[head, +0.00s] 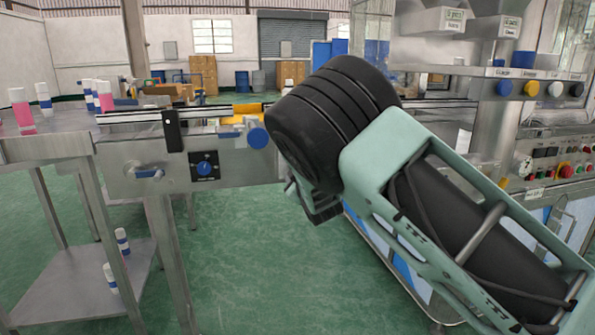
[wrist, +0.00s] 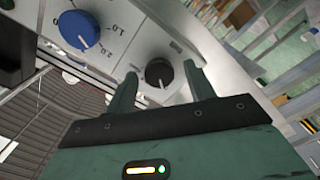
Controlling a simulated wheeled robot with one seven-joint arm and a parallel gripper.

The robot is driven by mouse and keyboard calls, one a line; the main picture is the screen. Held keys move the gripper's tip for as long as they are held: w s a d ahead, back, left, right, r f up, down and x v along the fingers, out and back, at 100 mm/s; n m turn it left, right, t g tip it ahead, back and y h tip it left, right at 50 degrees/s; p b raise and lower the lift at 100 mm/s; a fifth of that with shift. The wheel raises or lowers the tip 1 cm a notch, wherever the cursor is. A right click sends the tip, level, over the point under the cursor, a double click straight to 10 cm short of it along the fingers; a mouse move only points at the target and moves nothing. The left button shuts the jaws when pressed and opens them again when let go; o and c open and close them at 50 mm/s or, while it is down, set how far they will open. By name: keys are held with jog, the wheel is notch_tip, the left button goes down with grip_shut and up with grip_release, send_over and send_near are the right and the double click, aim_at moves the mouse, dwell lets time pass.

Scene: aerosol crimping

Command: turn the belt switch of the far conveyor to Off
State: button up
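In the wrist view my gripper (wrist: 162,82) is open, its two green fingers apart on either side of a black knob (wrist: 158,73) on a light grey panel. Gaps show between the fingers and the knob; whether the tips reach its depth I cannot tell. A white mark is near the knob's lower edge; any lettering is hidden or unreadable. In the head view my arm hides most of my gripper and what is in front of it. A conveyor (head: 130,160) at the left carries a blue knob on a black plate (head: 204,166). I cannot tell which conveyor the black knob belongs to.
A blue dial (wrist: 79,29) with printed numbers sits left of the black knob in the wrist view. In the head view, a steel table (head: 45,150) with bottles is at the left and a machine with a button panel (head: 550,165) at the right. Green floor lies between.

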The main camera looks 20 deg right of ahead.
jog(key=s+p, duration=0.1)
jog(key=s, duration=1.6)
jog(key=shift+s, duration=0.2)
